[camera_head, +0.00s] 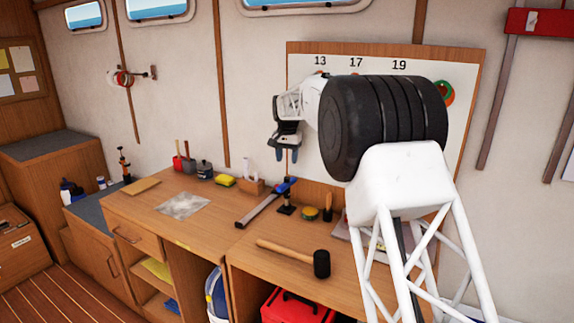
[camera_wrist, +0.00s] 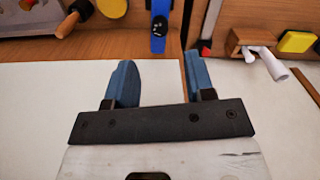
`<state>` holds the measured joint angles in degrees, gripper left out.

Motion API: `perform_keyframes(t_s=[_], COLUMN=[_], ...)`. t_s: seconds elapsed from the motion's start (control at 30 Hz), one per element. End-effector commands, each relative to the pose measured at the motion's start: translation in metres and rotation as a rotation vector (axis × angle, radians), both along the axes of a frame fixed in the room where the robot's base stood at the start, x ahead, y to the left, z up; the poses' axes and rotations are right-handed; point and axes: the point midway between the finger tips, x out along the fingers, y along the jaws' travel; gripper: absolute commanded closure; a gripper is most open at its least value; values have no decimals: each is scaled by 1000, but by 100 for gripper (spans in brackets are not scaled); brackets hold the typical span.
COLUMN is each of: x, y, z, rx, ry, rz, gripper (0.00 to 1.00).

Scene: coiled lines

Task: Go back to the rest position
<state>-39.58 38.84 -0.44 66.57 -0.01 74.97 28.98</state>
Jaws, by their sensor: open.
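My gripper (camera_head: 287,155) hangs in front of the lower left part of a white board (camera_head: 430,62) with a wooden frame, marked 13, 17 and 19. Its fingers point down, apart and with nothing between them. In the wrist view the two blue fingers (camera_wrist: 157,62) are spread and empty over a pale surface. A green and orange coil (camera_head: 446,92) shows at the board's right, partly hidden behind my arm. Small reddish bits show under the 13 and 17, too little to identify. My arm covers much of the board.
Below stands a wooden workbench (camera_head: 150,205) with a mallet (camera_head: 320,263), a blue-headed clamp (camera_head: 262,205), a yellow sponge (camera_head: 224,181) and a clear bag (camera_head: 183,205). A red box (camera_head: 297,306) sits under it. The air left of my gripper is clear.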

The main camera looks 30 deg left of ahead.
Motion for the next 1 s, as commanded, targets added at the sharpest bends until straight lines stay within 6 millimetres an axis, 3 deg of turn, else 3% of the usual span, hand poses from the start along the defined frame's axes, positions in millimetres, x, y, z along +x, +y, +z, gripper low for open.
perform_keyframes(t_s=[0.67,0.87,1.0], x=[-1,-6,-13], y=[0,-4,-16], z=[4,20,42], rx=[0,7,16], ry=[-1,-19,-42], rz=[1,10,19], gripper=[51,51,51])
